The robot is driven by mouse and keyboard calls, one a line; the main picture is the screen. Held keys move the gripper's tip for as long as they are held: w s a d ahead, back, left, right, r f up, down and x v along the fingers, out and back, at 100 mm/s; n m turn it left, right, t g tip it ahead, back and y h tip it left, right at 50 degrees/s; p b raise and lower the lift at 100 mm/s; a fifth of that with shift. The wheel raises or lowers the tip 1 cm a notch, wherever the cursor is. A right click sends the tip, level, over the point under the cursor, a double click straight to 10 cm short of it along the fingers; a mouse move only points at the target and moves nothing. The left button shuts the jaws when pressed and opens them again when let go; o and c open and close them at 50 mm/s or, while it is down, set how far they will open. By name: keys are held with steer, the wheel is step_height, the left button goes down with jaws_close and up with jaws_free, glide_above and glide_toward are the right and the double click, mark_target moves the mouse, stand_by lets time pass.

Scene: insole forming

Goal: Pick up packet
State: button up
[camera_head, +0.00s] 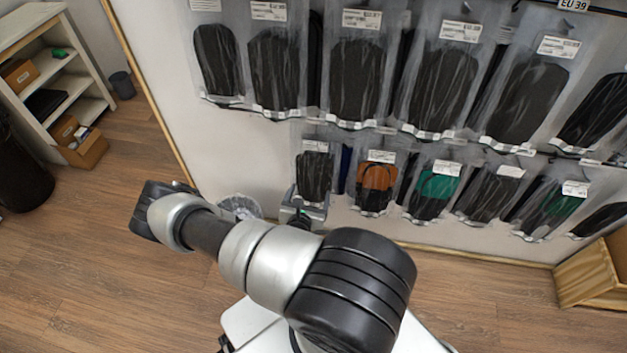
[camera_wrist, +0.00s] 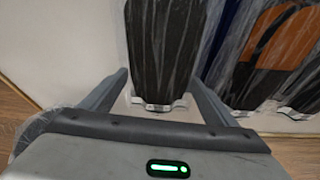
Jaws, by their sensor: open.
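Clear packets with dark insoles hang in two rows on the wall. The leftmost packet of the lower row (camera_head: 314,172) hangs just above and beyond my gripper (camera_head: 302,212). In the wrist view this black packet (camera_wrist: 164,50) hangs with its lower end between the two open fingers of my gripper (camera_wrist: 160,88). A finger stands on each side of it, and I see no contact. A packet with an orange and black insole (camera_head: 376,187) hangs to its right and also shows in the wrist view (camera_wrist: 283,40).
More packets hang close by on the right, one with green (camera_head: 437,186). A white shelf (camera_head: 45,75) is at left and a wooden crate (camera_head: 590,272) at right.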

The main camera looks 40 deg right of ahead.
mark_target(312, 185)
steer(key=b+x, duration=0.1)
steer(key=x, duration=0.3)
steer(key=shift+s+a+f, duration=0.1)
steer(key=c, duration=1.2)
